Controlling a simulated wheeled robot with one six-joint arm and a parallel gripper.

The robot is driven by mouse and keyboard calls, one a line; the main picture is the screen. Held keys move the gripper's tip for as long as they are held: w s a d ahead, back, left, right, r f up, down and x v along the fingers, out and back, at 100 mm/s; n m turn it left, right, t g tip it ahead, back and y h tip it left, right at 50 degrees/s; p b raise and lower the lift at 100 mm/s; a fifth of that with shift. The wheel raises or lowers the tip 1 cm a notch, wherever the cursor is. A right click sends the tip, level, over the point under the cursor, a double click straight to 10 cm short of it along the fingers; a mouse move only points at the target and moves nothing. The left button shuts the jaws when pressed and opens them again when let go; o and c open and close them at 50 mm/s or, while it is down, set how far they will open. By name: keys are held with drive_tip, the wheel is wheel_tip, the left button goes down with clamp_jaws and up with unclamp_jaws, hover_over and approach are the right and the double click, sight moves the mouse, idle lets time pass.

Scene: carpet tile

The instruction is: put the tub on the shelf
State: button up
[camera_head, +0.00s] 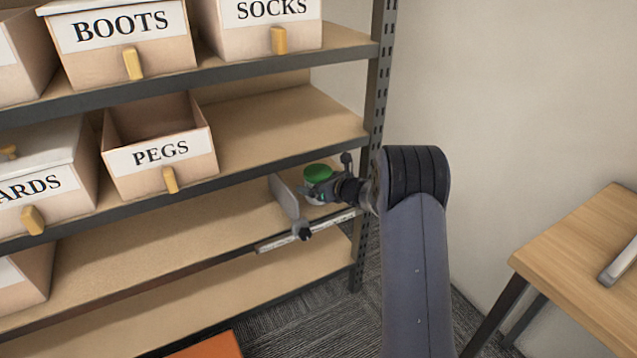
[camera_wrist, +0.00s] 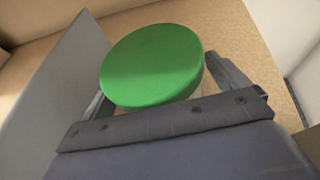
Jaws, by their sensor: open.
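The tub (camera_head: 317,172) has a round green lid and a pale body, and it is at the right end of the shelf board (camera_head: 190,235) below the PEGS bin. Its lid fills the middle of the wrist view (camera_wrist: 150,65), upright or nearly so. My gripper (camera_head: 318,190) is open, with one finger on each side of the tub. Whether the fingers touch it I cannot tell. The tub's lower part is mostly hidden by my gripper, and it appears to stand on the board.
A grey upright divider (camera_head: 284,196) stands just left of the tub. A pale marked strip with a black knob (camera_head: 304,232) runs along the board's front edge. The shelf post (camera_head: 378,70) is close on the right. A wooden table (camera_head: 590,260) stands at right.

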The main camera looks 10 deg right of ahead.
drive_tip(key=p+v, duration=0.2)
drive_tip(key=v, duration=1)
drive_tip(key=shift+r, duration=0.1)
idle(0.8)
drive_tip(key=b+x, duration=0.1)
drive_tip(key=x, duration=0.3)
drive_tip(key=b+x, duration=0.1)
drive_tip(key=x, duration=0.7)
drive_tip(key=shift+w+f+b, duration=0.1)
drive_tip(key=shift+f+b, duration=0.3)
drive_tip(key=shift+r+p, duration=0.6)
drive_tip(key=shift+r, duration=0.15)
drive_tip(key=shift+s+d, duration=0.2)
drive_tip(key=shift+s, duration=0.2)
